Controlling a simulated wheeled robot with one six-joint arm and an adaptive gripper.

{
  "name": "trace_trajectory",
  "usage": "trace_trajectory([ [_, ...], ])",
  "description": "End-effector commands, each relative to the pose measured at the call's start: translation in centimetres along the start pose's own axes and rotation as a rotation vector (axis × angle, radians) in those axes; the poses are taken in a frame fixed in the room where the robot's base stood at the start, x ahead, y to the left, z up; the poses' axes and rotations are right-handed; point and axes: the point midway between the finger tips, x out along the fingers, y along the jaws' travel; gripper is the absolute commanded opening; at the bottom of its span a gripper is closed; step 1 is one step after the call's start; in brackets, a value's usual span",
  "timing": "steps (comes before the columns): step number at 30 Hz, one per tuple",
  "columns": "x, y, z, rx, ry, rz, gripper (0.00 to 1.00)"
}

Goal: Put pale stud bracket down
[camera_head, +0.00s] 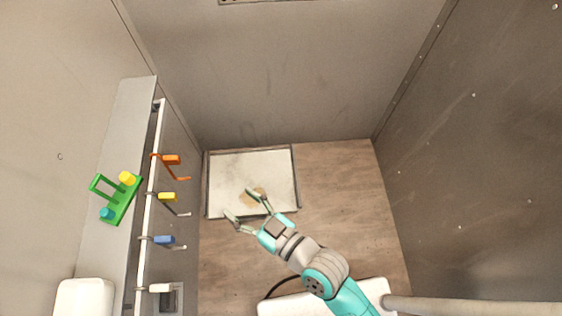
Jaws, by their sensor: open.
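My gripper (241,204) is open, with its two fingers spread over the lower part of the pale tray (225,170). Nothing shows held between the fingers. A small flat tan shape (257,190) lies on the tray beside the upper fingertip and is partly covered by that finger. I cannot tell whether this shape is the pale stud bracket or a mark on the tray. No other thing in view is clearly the bracket.
Orange (171,160), yellow (167,196), blue (164,240) and white (160,288) tagged hooks stick out from a rail at left. A green rack (121,204) stands on the shelf (127,113) behind. Wooden floor (340,190) right of the tray is clear, up to the booth wall.

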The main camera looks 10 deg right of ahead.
Motion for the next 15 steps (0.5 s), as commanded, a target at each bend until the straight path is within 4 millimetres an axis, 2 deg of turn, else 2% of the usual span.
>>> trace_trajectory([
  [1, -2.1, 1.5, 1.2, 0.011, -0.020, 0.061, 0.61],
  [3, -4.9, 3.3, 2.3, 0.022, -0.036, 0.140, 0.61],
  [6, -9.0, 5.2, 3.5, 0.035, -0.055, 0.246, 0.61],
  [10, -14.3, 6.7, 4.5, 0.050, -0.075, 0.371, 0.61],
  [15, -21.1, 7.1, 4.9, 0.063, -0.097, 0.514, 0.61],
])
